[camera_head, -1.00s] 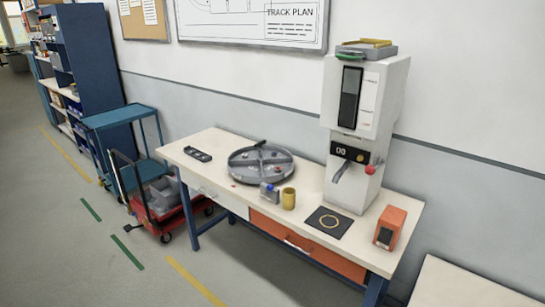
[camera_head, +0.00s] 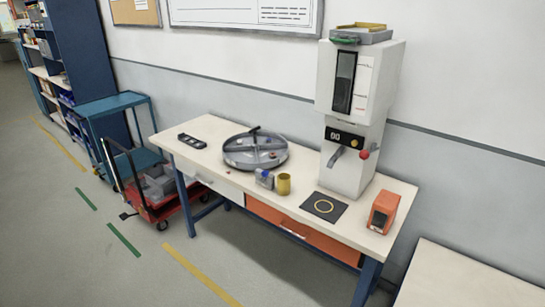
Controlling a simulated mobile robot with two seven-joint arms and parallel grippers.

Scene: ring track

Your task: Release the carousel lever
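The carousel (camera_head: 255,150) is a round grey tray with dividers on the white-topped table, left of the tall dispenser. A dark bar-like lever (camera_head: 254,131) shows at its upper edge. A few small items seem to lie in the carousel, too small to identify. Neither of my grippers is in view, and nothing touches the carousel.
On the table (camera_head: 214,151) are a dark tray (camera_head: 192,141), a yellow cup (camera_head: 284,184), a small grey-blue item (camera_head: 265,179), a black mat (camera_head: 324,207), an orange box (camera_head: 383,212) and the white dispenser (camera_head: 358,118). A red cart (camera_head: 158,205) stands left; the floor in front is clear.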

